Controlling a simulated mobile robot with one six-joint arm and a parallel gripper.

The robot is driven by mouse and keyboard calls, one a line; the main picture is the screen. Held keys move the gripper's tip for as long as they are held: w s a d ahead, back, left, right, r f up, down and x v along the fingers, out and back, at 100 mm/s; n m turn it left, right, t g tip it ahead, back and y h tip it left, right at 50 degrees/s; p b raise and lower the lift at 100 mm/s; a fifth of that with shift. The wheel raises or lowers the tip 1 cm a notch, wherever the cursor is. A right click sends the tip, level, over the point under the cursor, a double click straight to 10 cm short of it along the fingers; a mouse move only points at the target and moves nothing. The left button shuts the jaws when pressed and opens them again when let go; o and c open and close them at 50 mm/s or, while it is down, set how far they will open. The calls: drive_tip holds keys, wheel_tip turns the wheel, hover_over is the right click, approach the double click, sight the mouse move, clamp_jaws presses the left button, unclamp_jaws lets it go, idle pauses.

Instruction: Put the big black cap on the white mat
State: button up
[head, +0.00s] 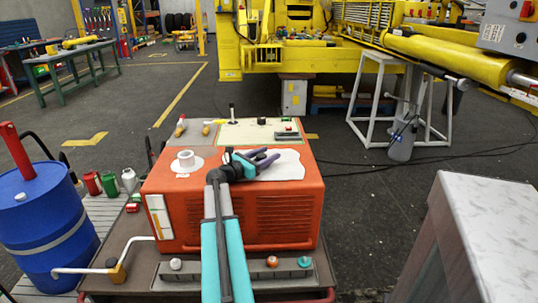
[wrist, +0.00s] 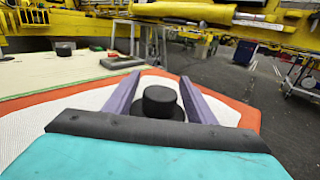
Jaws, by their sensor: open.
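The big black cap (wrist: 160,103), a short cylinder on a wider base, stands upright on the white mat (wrist: 218,108) in the wrist view. My gripper (wrist: 160,80) is open, with one purple finger on each side of the cap and a visible gap to each. In the head view my gripper (head: 268,157) is low over the white mat (head: 290,168), on the right part of the orange cabinet top. The cap is mostly hidden there by my gripper. The lower part of its base is hidden by my gripper in the wrist view.
A smaller-looking black cap (wrist: 65,48) sits on a pale green mat (head: 240,133) behind, beside a grey block (head: 287,135). A white ring (head: 186,158) stands on a round white mat at left.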

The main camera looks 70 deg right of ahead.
drive_tip(key=v, duration=1.1)
drive_tip(key=shift+r, duration=0.1)
idle(1.5)
